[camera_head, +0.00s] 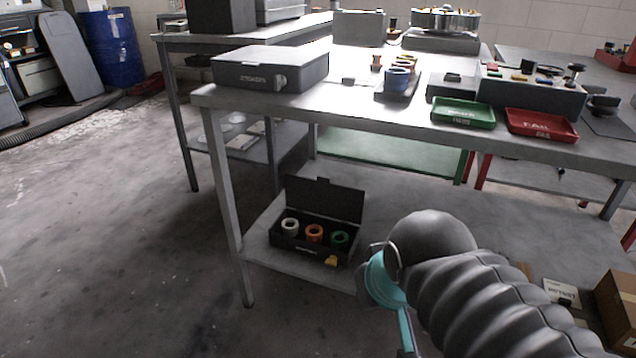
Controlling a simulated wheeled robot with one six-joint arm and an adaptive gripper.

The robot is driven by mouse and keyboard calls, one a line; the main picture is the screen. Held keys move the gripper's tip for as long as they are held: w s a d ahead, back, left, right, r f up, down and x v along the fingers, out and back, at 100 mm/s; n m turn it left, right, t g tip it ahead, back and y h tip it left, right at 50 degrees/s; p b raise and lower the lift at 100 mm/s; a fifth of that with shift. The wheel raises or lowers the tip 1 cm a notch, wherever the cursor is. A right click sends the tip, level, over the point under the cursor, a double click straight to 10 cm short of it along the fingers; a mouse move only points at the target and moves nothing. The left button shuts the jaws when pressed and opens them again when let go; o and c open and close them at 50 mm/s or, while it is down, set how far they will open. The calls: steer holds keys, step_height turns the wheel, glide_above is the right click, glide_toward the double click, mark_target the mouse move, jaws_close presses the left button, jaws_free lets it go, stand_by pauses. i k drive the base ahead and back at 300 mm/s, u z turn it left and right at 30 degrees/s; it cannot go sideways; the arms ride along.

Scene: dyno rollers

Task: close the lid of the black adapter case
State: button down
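The black adapter case (281,240) sits on the lower shelf of the near workbench, close to its front left corner. Its lid (325,198) stands open, raised roughly upright at the back. Inside lie a white ring (290,226), an orange ring (314,233) and a green ring (339,239). A yellow piece (331,260) shows at the case's front right. My arm, in a dark ribbed sleeve with a teal joint, reaches in from the lower right and ends its visible part right of the case. My gripper itself does not show.
The workbench top (340,105) overhangs the shelf, and a front left leg (230,200) stands left of the case. A cardboard box (617,300) is at the shelf's far right. The shelf (385,200) behind and right of the case is clear. Open floor lies to the left.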

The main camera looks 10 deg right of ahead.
mark_target(320, 196)
steer(key=u, duration=0.2)
steer(key=k, duration=0.9)
steer(key=z, duration=0.65)
